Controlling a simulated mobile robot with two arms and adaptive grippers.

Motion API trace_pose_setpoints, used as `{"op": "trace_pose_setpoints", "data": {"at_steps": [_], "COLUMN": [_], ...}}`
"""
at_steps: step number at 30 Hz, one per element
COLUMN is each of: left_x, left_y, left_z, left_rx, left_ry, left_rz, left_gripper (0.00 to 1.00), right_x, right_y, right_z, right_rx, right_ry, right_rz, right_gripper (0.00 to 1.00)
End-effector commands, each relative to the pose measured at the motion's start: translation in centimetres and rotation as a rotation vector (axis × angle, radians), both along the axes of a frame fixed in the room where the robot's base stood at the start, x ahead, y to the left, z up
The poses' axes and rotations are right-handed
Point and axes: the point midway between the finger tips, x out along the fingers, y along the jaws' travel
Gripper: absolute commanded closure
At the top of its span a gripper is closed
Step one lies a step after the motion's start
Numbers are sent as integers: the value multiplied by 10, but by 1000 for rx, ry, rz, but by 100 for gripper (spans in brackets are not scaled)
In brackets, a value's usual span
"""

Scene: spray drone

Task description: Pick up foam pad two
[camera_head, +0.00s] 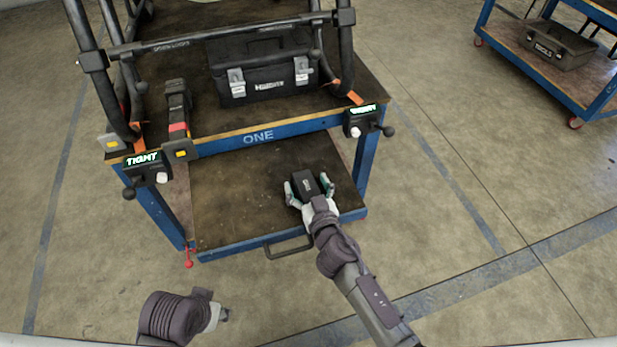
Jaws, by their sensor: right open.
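I cannot pick out foam pad two with certainty. A small dark block with pale lettering (306,186) shows between the fingers of my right gripper (309,190), over the lower shelf (235,195) of the cart marked ONE. I cannot tell whether this block is the pad or part of the gripper. The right gripper is open, its pale fingers spread on either side of the block. My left gripper (222,314) is low at the left, above the floor. Its fingers are too small to read.
Dark frame legs (345,65) stand on the cart's top, beside a black toolbox (262,75). Two clamps, left (147,168) and right (362,122), sit at its front edge. The floor between is clear.

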Motion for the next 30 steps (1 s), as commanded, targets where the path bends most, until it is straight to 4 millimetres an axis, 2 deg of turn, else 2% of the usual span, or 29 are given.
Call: {"op": "trace_pose_setpoints", "data": {"at_steps": [6,12,14,30], "left_x": [0,0,0,0], "left_y": [0,0,0,0], "left_z": [0,0,0,0], "left_rx": [0,0,0,-1], "left_ry": [1,1,1,-2], "left_rz": [0,0,0,1], "left_gripper": [60,60,60,60], "right_x": [0,0,0,2], "right_y": [0,0,0,-1], "right_z": [0,0,0,2], "right_rx": [0,0,0,-1], "right_ry": [0,0,0,0], "right_rz": [0,0,0,0], "right_gripper": [18,51,58,59]}}
